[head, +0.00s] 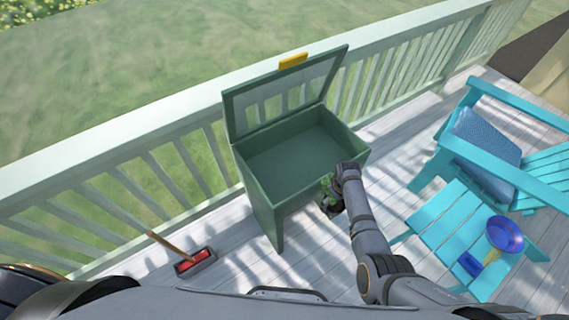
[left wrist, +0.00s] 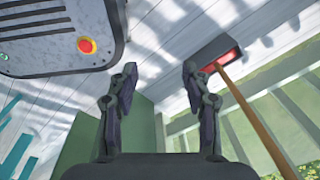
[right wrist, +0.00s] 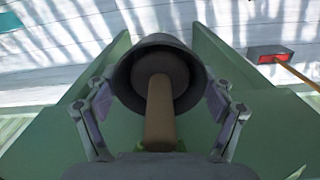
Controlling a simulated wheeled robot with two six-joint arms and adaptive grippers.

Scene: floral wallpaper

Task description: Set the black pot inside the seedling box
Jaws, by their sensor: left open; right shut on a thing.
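The green seedling box (head: 240,175) stands by the railing with its framed lid (head: 285,95) raised; its visible interior is bare. My right gripper (head: 332,200) is at the box's front right edge and is shut on the black pot, mostly hidden there, with green leaves beside it. In the right wrist view the dark round pot (right wrist: 128,75) sits between both fingers, with a brown stem-like piece in its middle. Green box panels (right wrist: 50,135) show on both sides of it. My left gripper (left wrist: 160,73) is open and empty, low near the deck, outside the head view.
A red-headed brush (head: 195,262) with a wooden handle rests on the deck at the left.

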